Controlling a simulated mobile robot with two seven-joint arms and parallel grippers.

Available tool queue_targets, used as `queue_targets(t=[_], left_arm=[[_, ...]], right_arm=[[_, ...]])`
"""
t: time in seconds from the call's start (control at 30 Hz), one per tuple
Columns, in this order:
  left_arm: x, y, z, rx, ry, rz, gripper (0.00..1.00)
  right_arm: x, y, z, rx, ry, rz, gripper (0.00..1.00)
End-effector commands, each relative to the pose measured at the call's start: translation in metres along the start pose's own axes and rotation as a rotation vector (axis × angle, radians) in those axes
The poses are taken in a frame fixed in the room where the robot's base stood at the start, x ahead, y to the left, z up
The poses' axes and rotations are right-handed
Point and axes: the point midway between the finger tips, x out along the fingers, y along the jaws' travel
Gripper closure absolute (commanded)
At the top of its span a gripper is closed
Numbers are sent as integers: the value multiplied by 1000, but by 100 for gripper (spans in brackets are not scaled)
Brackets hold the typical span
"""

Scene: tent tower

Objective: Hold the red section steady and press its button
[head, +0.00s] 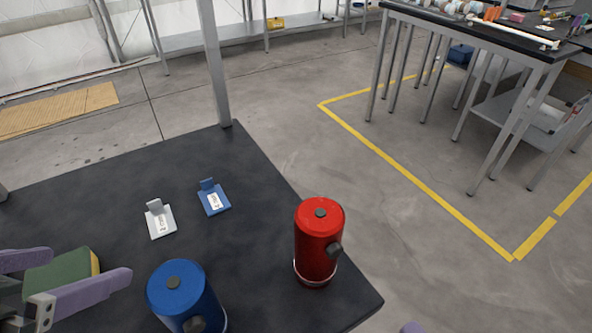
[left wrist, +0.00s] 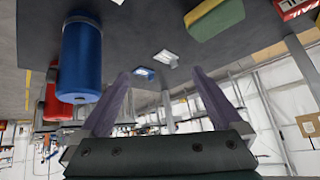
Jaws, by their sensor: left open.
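The red section (head: 312,240) is an upright red cylinder near the right edge of the black table. My left gripper (head: 90,264) is open and empty at the left, well apart from the red section. Its purple fingers show in the left wrist view (left wrist: 160,74). A purple tip of my right gripper (head: 411,327) shows at the bottom edge.
The blue cylinder (head: 178,290) stands between my left gripper and the red section. A green and yellow sponge (head: 62,272) lies by my left fingers. A white card holder (head: 160,220) and a blue one (head: 213,199) stand farther back. The table's right edge (head: 290,188) is close to the red section.

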Motion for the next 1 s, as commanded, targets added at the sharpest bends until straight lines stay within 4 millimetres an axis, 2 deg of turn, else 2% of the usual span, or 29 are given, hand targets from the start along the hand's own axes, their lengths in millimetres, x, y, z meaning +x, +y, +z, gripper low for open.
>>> queue_targets(t=[0.1,0.2,0.3,0.4,0.5,0.6,0.77,1.0], left_arm=[[8,-30,-35,-21,187,-55,0],[18,30,-43,20,263,136,0],[19,84,-49,66,354,291,0],[16,125,-52,126,433,389,0],[13,154,-53,161,505,445,0],[10,173,-55,180,556,467,0],[9,186,-56,193,594,474,0],[28,202,-71,195,602,474,0]], right_arm=[[0,0,0,0,0,0,50],[0,0,0,1,-1,0,50],[0,0,0,1,-1,0,50],[0,0,0,1,-1,0,50],[0,0,0,1,-1,0,50],[0,0,0,1,-1,0,50],[0,0,0,1,-1,0,50],[0,0,0,1,-1,0,50]])
